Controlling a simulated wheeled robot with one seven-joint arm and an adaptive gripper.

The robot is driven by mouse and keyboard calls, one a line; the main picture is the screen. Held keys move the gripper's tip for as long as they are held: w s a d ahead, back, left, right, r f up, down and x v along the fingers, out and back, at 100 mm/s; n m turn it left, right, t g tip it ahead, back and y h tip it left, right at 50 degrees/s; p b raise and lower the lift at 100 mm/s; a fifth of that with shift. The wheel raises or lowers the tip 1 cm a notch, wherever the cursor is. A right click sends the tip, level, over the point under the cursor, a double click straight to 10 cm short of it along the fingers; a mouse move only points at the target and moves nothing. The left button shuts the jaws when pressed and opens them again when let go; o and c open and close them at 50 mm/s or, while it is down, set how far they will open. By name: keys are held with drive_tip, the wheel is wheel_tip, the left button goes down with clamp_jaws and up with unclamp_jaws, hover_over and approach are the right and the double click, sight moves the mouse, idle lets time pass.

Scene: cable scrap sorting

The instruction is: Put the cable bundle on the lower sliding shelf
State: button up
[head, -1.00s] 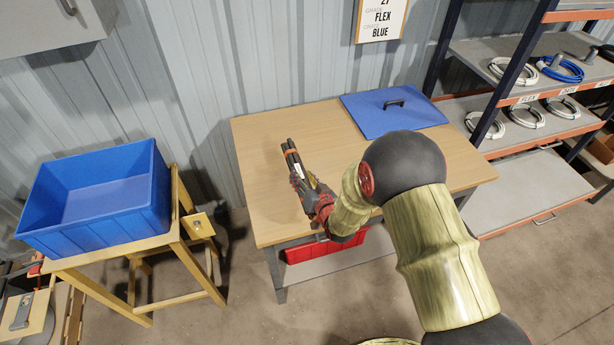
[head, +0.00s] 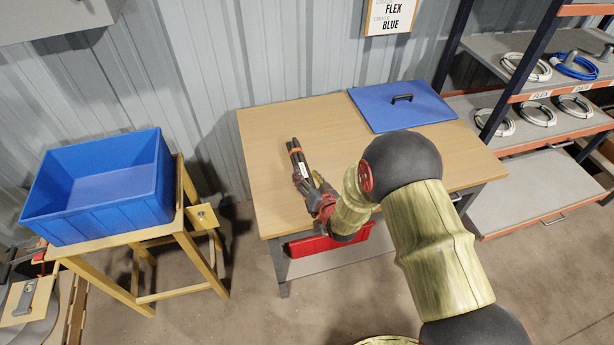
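A blue lid (head: 400,112) lies at the back right of the table (head: 262,135). A red bin (head: 330,240) is under the table. A blue crate (head: 105,225) sits on a wooden stand at left. Coiled cables fill the rack's upper shelves (head: 475,45).

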drive_tip(key=shift+o, duration=1)
drive_tip(key=shift+s+r+p, duration=0.1)
drive_tip(key=shift+s+p, duration=0.1)
drive_tip(key=shift+p, duration=0.2)
drive_tip(key=p+v, duration=0.1)
drive_tip(key=v, duration=0.6)
drive_tip(key=shift+s+d+p, duration=0.15)
drive_tip(key=shift+s+p, duration=0.05)
drive_tip(key=shift+p, duration=0.2)
